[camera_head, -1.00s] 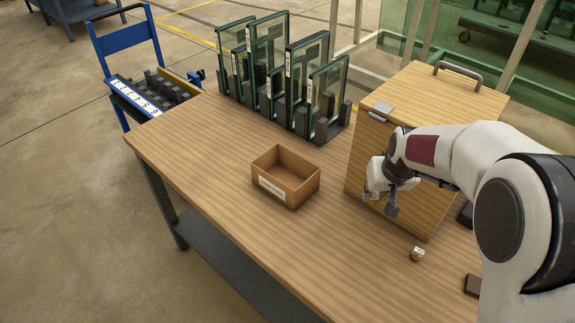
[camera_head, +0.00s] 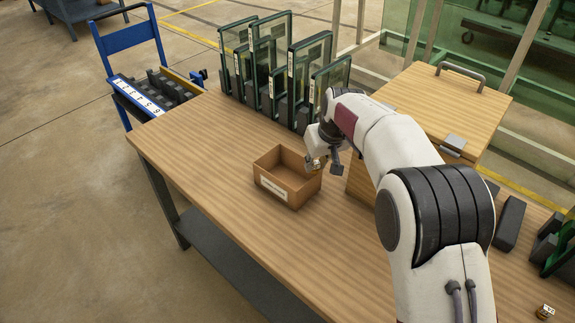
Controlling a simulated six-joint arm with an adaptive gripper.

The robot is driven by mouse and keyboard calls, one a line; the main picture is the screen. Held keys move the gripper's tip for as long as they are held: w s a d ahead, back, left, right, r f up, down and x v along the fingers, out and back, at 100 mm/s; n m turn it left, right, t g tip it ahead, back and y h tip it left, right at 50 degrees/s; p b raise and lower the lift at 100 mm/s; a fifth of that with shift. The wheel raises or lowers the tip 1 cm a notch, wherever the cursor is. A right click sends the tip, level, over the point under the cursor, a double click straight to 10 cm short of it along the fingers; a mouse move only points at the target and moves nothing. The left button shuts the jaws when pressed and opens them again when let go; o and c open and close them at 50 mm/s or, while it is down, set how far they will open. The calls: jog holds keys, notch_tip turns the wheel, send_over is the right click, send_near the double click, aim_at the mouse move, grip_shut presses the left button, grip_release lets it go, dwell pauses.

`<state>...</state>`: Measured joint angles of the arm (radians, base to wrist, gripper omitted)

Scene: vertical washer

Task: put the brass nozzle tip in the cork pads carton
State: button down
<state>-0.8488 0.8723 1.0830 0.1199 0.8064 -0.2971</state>
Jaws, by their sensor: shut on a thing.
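The cork pads carton (camera_head: 301,191) is a small open brown box with a white label on its front side, too small to read here. It stands on the wooden bench and its visible inside looks empty. My gripper (camera_head: 322,167) is at the carton's back right corner, near rim height in the picture. It is shut on a small brass-coloured piece with a pale tag, which looks like the brass nozzle tip (camera_head: 317,162). Whether this piece is over the rim or just behind it, I cannot tell.
A wooden box with a handle (camera_head: 430,95) stands right of the carton, partly behind my arm. Glass panes in a dark rack (camera_head: 285,75) stand behind. Another small tagged piece (camera_head: 545,312) lies at the lower right. The bench left of the carton is clear.

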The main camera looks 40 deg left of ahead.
jog(key=shift+n+g, duration=0.3)
jog(key=shift+n, duration=0.3)
jog(key=shift+s+a+r, duration=0.1)
jog(key=shift+s+a, duration=0.25)
jog(key=shift+a, duration=0.5)
jog(key=shift+s+a+r, duration=0.1)
jog(key=shift+s+a, duration=0.25)
jog(key=shift+a, duration=0.45)
jog(key=shift+s+a+r, duration=0.1)
jog(key=shift+s+a, duration=0.25)
jog(key=shift+a, duration=0.5)
jog(key=shift+f, duration=0.15)
send_near(296, 182)
jog(key=shift+s+a, duration=0.45)
jog(key=shift+s, duration=0.35)
jog(key=shift+f, duration=0.1)
jog(key=shift+f, duration=2.4)
jog(key=shift+f, duration=0.15)
jog(key=c, duration=1.8)
grip_release()
jog(key=shift+c, duration=0.2)
